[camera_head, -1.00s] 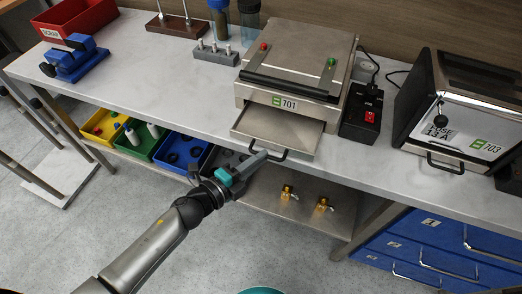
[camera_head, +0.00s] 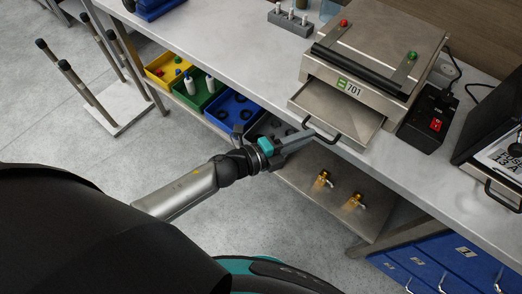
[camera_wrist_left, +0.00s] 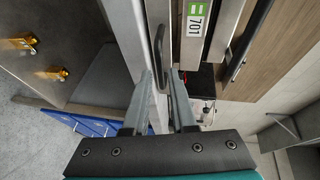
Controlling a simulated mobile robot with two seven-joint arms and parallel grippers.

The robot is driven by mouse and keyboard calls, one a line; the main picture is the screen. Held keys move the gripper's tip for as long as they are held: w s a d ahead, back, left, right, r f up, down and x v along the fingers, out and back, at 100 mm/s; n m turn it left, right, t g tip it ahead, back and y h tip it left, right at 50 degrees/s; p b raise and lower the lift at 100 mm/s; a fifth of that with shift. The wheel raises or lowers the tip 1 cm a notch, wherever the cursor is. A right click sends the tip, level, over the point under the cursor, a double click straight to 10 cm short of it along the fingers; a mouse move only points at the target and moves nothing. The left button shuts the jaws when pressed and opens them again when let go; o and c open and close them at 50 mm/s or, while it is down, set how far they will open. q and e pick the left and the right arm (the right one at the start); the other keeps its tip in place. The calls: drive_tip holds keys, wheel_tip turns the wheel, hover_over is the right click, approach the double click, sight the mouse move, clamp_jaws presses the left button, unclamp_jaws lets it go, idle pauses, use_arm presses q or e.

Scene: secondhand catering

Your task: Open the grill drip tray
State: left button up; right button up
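The grill (camera_head: 375,60), a steel box marked 701, stands on the counter. Its drip tray (camera_head: 342,104) sticks out of the front, partly pulled out, with a black loop handle (camera_head: 322,135) over the counter's front edge. My left gripper (camera_head: 311,134) is at that handle. In the left wrist view its two fingers (camera_wrist_left: 163,78) are apart, and the handle (camera_wrist_left: 160,42) shows at the gap between their tips. I cannot tell whether they touch it. My right gripper is in neither view.
A black box with a red switch (camera_head: 434,125) stands right of the grill, then a second appliance (camera_head: 497,150). Below the counter are a shelf with brass taps (camera_head: 322,180), coloured bins (camera_head: 200,92) and blue drawers (camera_head: 440,262).

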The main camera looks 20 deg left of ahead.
use_arm(q)
drive_tip(key=v, duration=1.3)
drive_tip(key=shift+s+a, duration=0.2)
drive_tip(key=shift+s, duration=0.05)
drive_tip(key=s+a+f+n+g+y+b, duration=0.1)
drive_tip(key=s+a+f+n+y, duration=0.15)
drive_tip(key=f+n, duration=0.45)
drive_tip(key=s+a+f+n+g+y+b, duration=0.15)
drive_tip(key=a+f+y, duration=0.25)
drive_tip(key=f, duration=0.7)
drive_tip(key=s+a+f+n+g+y+b, duration=0.1)
drive_tip(key=a+f+n+y+b, duration=0.2)
drive_tip(key=f+n, duration=0.5)
drive_tip(key=s+d+f+n+g, duration=0.1)
drive_tip(key=s+f+n+g, duration=0.2)
drive_tip(key=s+f, duration=0.5)
drive_tip(key=s+d+f+n+g+b, duration=0.1)
drive_tip(key=s+d+f+n+g, duration=0.1)
drive_tip(key=s+f, duration=0.7)
drive_tip(key=s+n+g+y, duration=0.1)
drive_tip(key=s+g, duration=0.1)
drive_tip(key=s, duration=0.2)
drive_tip(key=shift+f, duration=0.35)
